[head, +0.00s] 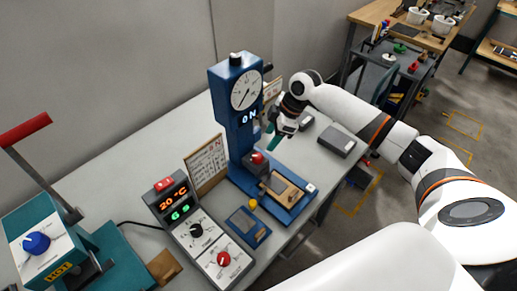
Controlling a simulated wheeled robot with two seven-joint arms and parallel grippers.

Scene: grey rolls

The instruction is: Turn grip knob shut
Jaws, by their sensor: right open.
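A blue test stand (226,108) with a round dial and a small lit display stands on the grey bench. A red knob (258,157) sits low on its front, above a base plate with a tan pad. I cannot read a label on this knob, so I cannot tell whether it is the grip knob or how far it is turned. My right gripper (277,138) is just right of the stand's column, pointing down, open, and apart from the red knob. Its fingers are small and partly hard to make out. My left gripper is not in view.
A control box (205,235) with lit digits and black and red knobs stands left of the stand. A teal device (60,245) with a blue knob and red-handled lever is at far left. A dark grey block (337,140) lies right of my gripper.

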